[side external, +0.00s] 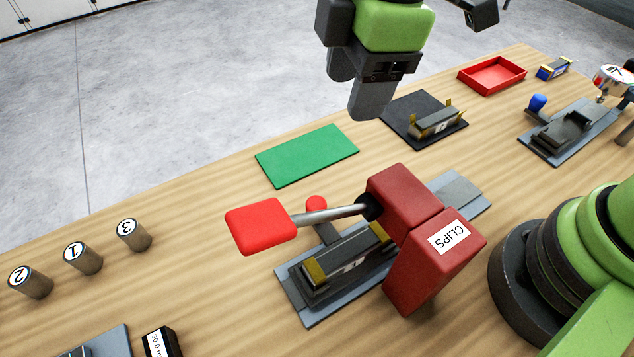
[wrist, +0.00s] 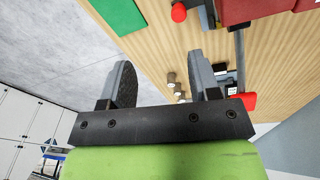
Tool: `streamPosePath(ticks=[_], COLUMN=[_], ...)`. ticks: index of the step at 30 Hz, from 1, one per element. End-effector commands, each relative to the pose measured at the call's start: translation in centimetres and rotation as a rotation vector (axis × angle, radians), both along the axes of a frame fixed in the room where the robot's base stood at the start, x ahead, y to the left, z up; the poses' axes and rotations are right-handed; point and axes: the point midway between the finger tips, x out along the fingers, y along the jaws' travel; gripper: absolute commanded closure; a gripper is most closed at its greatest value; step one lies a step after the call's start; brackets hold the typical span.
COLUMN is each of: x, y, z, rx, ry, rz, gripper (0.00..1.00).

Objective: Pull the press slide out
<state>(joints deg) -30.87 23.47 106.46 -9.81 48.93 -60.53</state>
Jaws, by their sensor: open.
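The red press (side external: 437,260) labelled CLIPS stands on a grey base plate (side external: 290,292), its lever ending in a red paddle (side external: 260,226). The dark press slide (side external: 326,287) lies on the plate beside the press body, partly hidden by it. It carries a bar with brass-coloured ends (side external: 352,256). A red knob (side external: 316,203) stands on an arm at its far side; the knob also shows at the top of the wrist view (wrist: 178,12). My gripper (side external: 357,88) is open and empty, above and beyond the press, apart from the knob. Its spread fingers show in the wrist view (wrist: 163,75).
A green mat (side external: 307,156) and a black mat (side external: 402,104) with another brass-ended piece (side external: 436,121) lie behind the press. Several numbered cylinders (side external: 83,257) stand at left. A red tray (side external: 491,75) and a blue-knobbed fixture (side external: 568,135) are at right. Bare wood lies left of the paddle.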

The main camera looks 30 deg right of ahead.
Motion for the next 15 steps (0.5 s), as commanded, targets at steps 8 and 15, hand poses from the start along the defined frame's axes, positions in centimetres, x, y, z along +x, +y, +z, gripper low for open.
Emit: streamPosePath(ticks=[8,15], x=[-0.4,-0.6], y=[4.7,5.1], z=[-7.2,-9.6], rx=[-0.116,-0.128], ry=[0.068,0.079], rz=[0.449,0.502], gripper=[0.44,0.44])
